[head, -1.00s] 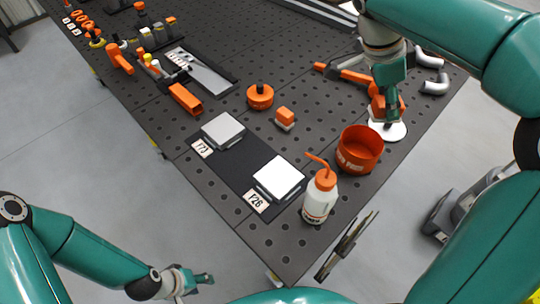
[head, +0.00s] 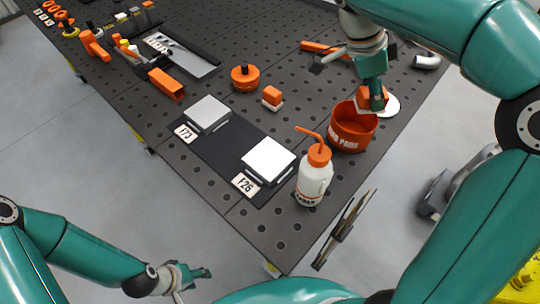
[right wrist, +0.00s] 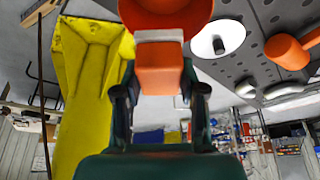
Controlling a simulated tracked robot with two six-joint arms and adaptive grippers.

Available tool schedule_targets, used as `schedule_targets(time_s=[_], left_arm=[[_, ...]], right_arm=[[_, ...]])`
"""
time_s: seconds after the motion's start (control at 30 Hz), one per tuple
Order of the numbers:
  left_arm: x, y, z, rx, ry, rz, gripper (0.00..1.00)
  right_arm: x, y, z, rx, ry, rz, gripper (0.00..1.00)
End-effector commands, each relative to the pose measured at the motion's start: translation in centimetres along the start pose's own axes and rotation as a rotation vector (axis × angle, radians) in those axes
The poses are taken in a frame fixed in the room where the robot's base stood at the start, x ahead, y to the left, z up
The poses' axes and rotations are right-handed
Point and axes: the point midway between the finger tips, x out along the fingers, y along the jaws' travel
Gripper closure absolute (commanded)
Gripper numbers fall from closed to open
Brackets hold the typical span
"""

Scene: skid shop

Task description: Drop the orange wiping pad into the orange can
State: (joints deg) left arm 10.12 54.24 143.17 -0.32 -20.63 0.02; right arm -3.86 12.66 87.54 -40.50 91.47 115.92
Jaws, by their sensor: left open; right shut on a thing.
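The orange wiping pad (head: 364,97), an orange block with a white layer, is in my right gripper (head: 376,103). My right gripper is shut on it and holds it over the far rim of the orange can (head: 350,134). In the right wrist view the pad (right wrist: 160,66) sits between the fingers (right wrist: 160,95), with the orange can (right wrist: 165,12) beyond its white layer. The can stands open on the table; its inside is partly hidden. I cannot tell whether the pad touches the rim. My left gripper (head: 200,273) is open and empty, off the table's near side.
A white bottle with an orange spout (head: 314,178) stands close left of the can. A white disc (head: 391,105) lies behind it. A similar orange-and-white block (head: 272,98) and an orange round piece (head: 245,78) sit farther left. Two pale blocks lie on a black mat (head: 222,155).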

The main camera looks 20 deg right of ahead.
Motion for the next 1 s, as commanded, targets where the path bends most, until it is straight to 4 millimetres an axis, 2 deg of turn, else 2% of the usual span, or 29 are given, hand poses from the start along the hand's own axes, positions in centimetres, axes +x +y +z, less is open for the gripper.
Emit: schedule_targets(time_s=[0.03, 0.2, 0.5, 0.67, 0.77, 1.0], left_arm=[[0.0, 0.0, 0.0, 0.0, 0.0, 0.0, 0.53], [0.0, 0.0, 0.0, 0.0, 0.0, 0.0, 0.53], [-0.1, 0.0, 0.0, 0.0, 0.001, 0.0, 0.53], [-0.1, 0.0, 0.0, 0.0, 0.0, 0.0, 0.53], [-0.1, 0.0, 0.0, 0.0, 0.0, 0.0, 0.53], [-0.1, 0.0, 0.0, 0.0, 0.0, 0.0, 0.53]], right_arm=[[0.0, 0.0, 0.0, 0.0, 0.0, 0.0, 0.56], [0.0, 0.0, 0.0, -0.001, 0.0, 0.0, 0.3], [-0.1, 0.0, 0.1, -0.001, 0.0, -0.001, 0.3], [-1.1, -0.1, 0.1, -0.001, 0.0, -0.003, 0.3], [-2.5, -0.2, 0.1, -0.001, -0.001, -0.005, 0.3], [-7.2, -0.3, 0.2, -0.001, -0.001, -0.005, 0.3]])
